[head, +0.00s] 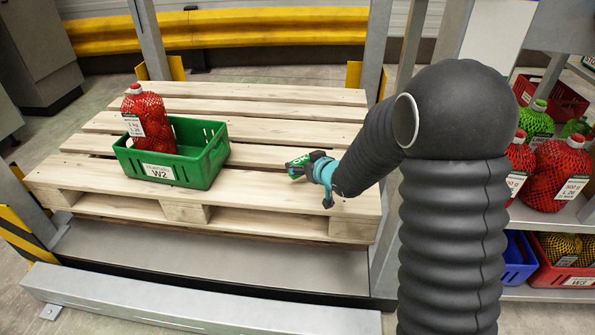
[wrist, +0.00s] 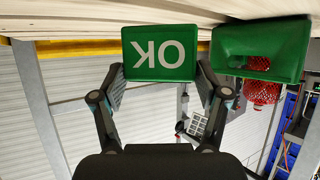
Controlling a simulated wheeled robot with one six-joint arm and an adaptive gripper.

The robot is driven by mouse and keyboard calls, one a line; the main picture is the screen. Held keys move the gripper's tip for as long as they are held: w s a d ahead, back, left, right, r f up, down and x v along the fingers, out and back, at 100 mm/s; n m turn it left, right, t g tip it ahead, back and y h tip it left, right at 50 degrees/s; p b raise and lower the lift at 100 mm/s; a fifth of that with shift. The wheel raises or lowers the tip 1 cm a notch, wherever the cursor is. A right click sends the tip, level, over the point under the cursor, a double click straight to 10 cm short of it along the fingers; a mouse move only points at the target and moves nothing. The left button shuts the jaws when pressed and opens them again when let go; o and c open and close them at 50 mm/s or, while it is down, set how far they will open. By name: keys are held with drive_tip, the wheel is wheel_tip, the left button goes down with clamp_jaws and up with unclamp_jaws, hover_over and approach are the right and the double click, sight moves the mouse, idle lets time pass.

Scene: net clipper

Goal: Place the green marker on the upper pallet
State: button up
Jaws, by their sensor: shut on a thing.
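The green marker (wrist: 160,53) is a green block with white "OK" lettering, upside down in the wrist view. It also shows small in the head view (head: 298,160). My gripper (wrist: 161,82) is shut on it, one finger at each side; in the head view my gripper (head: 311,165) is over the right part of the pallet. The light wooden pallet (head: 270,133) lies on a grey platform; its planks run along the top of the wrist view (wrist: 75,18). The marker is close to the planks; I cannot tell whether it touches them.
A green crate (head: 190,184) labelled W2 stands on the pallet left of my gripper, with a red netted bag (head: 146,118) in it. Bare planks lie behind and between crate and gripper. Grey posts (head: 376,45) flank the pallet. A shelf with netted bags (head: 560,175) is at right.

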drive_tip(key=shift+f+b, duration=0.3)
drive_tip(key=shift+f, duration=1.55)
drive_tip(key=shift+f, duration=0.15)
drive_tip(key=o, duration=1.2)
drive_tip(key=shift+c, duration=0.2)
drive_tip(key=v, duration=1.2)
drive_tip(key=shift+p, duration=0.45)
drive_tip(key=shift+s+a, duration=0.1)
drive_tip(key=shift+s, duration=0.05)
